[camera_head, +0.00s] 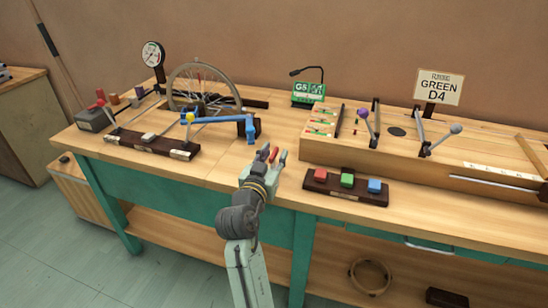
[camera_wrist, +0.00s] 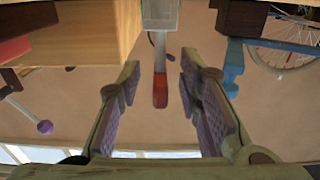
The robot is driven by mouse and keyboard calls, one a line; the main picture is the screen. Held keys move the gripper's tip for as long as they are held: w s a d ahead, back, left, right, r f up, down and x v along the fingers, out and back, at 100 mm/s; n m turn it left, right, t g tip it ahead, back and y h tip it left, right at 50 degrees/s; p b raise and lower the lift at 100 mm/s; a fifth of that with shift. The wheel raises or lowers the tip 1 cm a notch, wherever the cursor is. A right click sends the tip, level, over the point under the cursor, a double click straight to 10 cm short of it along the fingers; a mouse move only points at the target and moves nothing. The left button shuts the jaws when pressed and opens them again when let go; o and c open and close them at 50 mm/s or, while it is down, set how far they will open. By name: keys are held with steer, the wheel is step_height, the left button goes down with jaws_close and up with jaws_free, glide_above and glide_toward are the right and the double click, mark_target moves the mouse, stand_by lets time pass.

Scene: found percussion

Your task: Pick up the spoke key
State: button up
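My gripper (camera_head: 273,153) is open over the front middle of the bench, between the wheel area and the raised wooden box. In the wrist view my two padded fingers (camera_wrist: 160,68) stand apart. Between them shows a slim grey stem with a red tip (camera_wrist: 160,92), rising from a small pale grey-green piece; it looks like the spoke key, though no label shows. The red part also shows between the fingers in the head view (camera_head: 274,156). No finger visibly touches it. The wrist picture appears upside down.
A blue bar (camera_head: 215,120) and a spoked wheel (camera_head: 203,86) stand to the left. The wooden box (camera_head: 320,152) with levers is close on the right. A dark strip with red, green and blue buttons (camera_head: 345,187) lies at the front right. A green display (camera_head: 308,92) stands behind.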

steer(key=shift+w+d, duration=0.1)
steer(key=shift+w, duration=0.15)
steer(key=shift+c, duration=0.5)
jaws_close()
